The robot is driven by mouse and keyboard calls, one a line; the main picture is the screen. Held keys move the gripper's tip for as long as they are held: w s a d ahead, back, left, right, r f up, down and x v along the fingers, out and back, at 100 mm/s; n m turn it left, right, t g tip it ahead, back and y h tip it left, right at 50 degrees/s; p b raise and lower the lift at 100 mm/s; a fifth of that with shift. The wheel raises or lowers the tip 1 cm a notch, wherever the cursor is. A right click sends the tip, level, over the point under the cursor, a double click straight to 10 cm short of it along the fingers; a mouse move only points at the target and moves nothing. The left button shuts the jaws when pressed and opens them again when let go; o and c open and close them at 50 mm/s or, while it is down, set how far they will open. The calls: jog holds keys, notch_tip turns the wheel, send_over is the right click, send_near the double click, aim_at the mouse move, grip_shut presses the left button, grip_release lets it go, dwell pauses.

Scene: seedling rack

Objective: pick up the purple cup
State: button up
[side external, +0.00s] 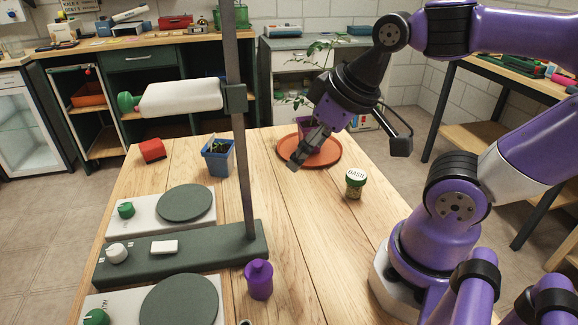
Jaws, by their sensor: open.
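A purple cup (304,124) with a tall leafy plant stands on the round orange saucer (333,158) towards the back of the wooden table. My gripper is in front of it and hides much of it. My gripper (297,158) is open, tilted down to the left, with its fingertips over the saucer's left front part. I cannot tell whether it touches the cup. A second purple container (259,281) with a narrow top stands at the front of the table, away from my gripper.
A blue cup (218,163) with a small seedling and a red block (152,150) stand to the left. A lidded jar (355,184) stands right of the saucer. A stand with a tall post (240,170) and hotplates (185,202) fill the left front. The table's middle is clear.

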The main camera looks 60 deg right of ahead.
jog(key=shift+c, duration=0.3)
jog(key=m+g, duration=0.3)
jog(key=g, duration=0.2)
send_over(257, 265)
jog(key=f, duration=0.6)
jog(key=shift+d+f, duration=0.15)
jog(key=shift+d, duration=0.05)
jog(key=shift+g, duration=0.3)
jog(key=f, duration=0.4)
jog(key=shift+a+f, duration=0.2)
jog(key=shift+f, duration=0.15)
jog(key=f, duration=0.6)
jog(key=shift+d, duration=0.2)
jog(key=c, duration=1.2)
